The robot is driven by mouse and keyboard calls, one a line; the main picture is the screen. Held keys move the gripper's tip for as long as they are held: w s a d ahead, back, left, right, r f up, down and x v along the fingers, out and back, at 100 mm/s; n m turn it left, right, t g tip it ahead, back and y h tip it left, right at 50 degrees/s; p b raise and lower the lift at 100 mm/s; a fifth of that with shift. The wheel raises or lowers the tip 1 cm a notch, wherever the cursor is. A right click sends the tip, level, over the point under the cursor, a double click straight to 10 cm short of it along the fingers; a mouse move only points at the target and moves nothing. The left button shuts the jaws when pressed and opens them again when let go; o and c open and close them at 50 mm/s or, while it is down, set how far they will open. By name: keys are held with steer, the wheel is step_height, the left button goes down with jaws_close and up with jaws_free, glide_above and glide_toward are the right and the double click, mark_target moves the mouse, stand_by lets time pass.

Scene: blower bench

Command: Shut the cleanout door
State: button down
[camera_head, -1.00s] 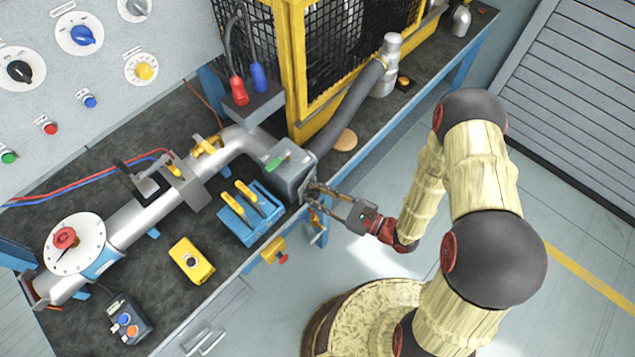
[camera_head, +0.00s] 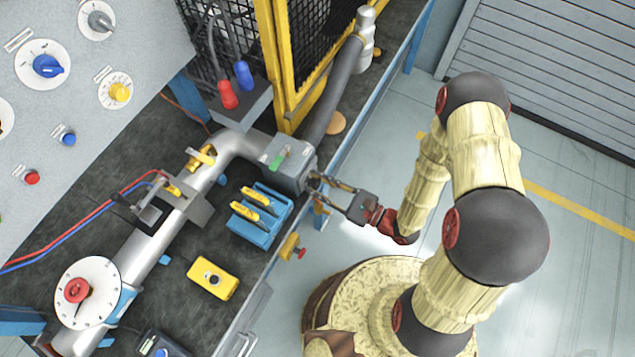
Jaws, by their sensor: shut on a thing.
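The cleanout door seems to be on the front face of the grey box (camera_head: 289,163) at the end of the metal duct (camera_head: 150,240). A green part sits on top of this box. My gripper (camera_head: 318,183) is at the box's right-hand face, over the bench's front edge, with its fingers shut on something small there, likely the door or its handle. The fingers hide much of that face, so I cannot tell how far the door stands open.
A blue holder (camera_head: 262,232) with yellow-handled tools and a yellow box (camera_head: 213,278) sit left of my gripper. A dark hose (camera_head: 330,100) runs from the box to the back. A yellow mesh cage (camera_head: 285,75) stands behind. Floor to the right is clear.

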steer(key=c, duration=1.5)
jaws_free()
steer(key=shift+v, duration=5.95)
